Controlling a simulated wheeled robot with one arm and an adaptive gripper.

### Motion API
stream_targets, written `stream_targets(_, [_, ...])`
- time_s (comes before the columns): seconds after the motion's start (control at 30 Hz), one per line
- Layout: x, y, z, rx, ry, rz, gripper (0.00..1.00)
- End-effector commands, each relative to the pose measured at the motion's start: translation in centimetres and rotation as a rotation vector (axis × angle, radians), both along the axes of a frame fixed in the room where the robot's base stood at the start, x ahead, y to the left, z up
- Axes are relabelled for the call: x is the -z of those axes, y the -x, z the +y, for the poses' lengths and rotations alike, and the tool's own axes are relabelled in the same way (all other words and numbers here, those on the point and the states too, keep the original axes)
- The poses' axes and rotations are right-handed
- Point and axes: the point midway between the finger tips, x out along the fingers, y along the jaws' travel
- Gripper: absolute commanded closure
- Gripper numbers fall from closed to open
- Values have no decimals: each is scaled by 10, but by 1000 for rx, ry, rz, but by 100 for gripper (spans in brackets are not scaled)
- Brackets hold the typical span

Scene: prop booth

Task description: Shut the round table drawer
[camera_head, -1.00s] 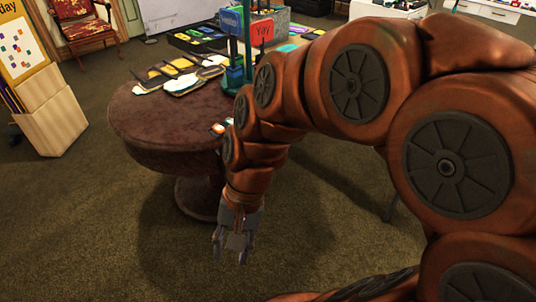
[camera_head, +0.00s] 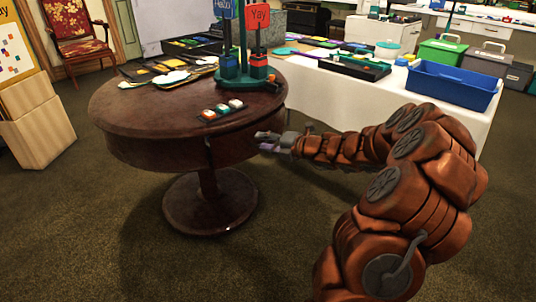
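The round table (camera_head: 125,107) is dark reddish-brown wood on one central pedestal, left of centre. Its curved apron (camera_head: 165,150) faces me. A vertical seam shows in the apron, and the section right of it looks like the drawer front (camera_head: 232,146). I cannot tell how far the drawer stands out. My gripper (camera_head: 262,141) is at the right side of this front, pointing left, with its fingers apart. It is close to the apron; I cannot tell whether it touches. I see nothing between the fingers.
A white-clothed table (camera_head: 345,100) with a blue bin (camera_head: 450,84) stands behind my arm. Open carpet lies in front.

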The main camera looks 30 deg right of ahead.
Motion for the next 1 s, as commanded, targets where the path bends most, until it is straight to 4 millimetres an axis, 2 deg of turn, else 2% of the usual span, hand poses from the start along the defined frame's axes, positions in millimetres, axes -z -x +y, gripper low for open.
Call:
stream_targets(0.03, [20,1,-23,65,-70,21,63])
stream_targets(0.1, [30,2,-46,135,-151,40,63])
stream_targets(0.2, [39,4,-65,195,-221,55,63])
stream_targets(0.27, [42,2,-70,210,-241,59,63])
stream_targets(0.37, [45,-4,-70,216,-247,62,63])
stream_targets(0.8, [57,-59,-56,211,-239,62,63])
stream_targets(1.0, [56,-69,-54,213,-241,59,63])
